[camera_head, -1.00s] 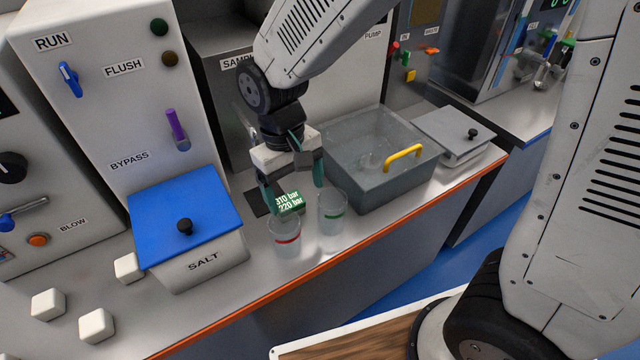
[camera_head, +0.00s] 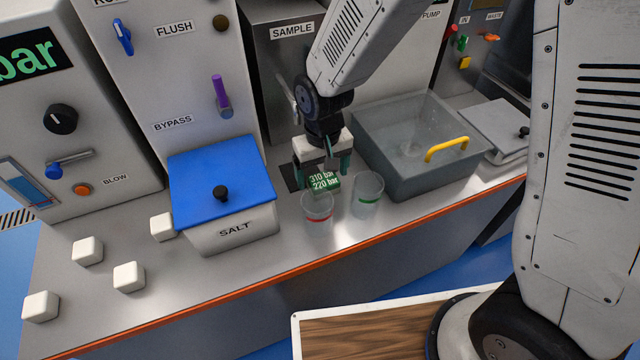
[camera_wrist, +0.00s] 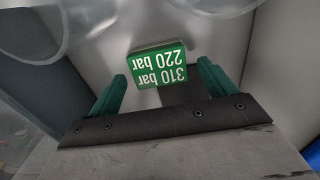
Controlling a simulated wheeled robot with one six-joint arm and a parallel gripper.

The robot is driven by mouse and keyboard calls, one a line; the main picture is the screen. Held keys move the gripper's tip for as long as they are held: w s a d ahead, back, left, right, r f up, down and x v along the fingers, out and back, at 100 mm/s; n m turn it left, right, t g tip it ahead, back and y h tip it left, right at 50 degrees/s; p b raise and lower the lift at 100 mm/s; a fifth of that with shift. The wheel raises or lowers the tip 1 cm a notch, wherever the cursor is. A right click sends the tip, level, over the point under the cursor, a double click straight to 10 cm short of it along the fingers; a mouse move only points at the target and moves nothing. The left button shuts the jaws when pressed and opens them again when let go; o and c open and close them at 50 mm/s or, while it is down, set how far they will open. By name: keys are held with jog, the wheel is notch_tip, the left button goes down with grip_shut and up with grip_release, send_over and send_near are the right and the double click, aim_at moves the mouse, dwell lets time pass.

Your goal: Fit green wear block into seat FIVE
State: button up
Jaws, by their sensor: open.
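A small green block (camera_head: 324,183) printed "310 bar 220 bar" in white is on the grey counter by the sample unit. It also shows in the wrist view (camera_wrist: 157,66), its text upside down. I cannot tell whether it is the wear block; no other green block shows. My gripper (camera_head: 323,173) is open above and around it, pointing down. In the wrist view its two green fingers (camera_wrist: 160,84) stand apart on either side of the block, with gaps visible. No seat marked FIVE shows.
A blue-lidded SALT box (camera_head: 235,230) is left, a grey tub with yellow handle (camera_head: 400,178) right. Several white blocks (camera_head: 129,277) lie on the left counter.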

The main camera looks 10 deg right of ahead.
jog(key=c, duration=1.2)
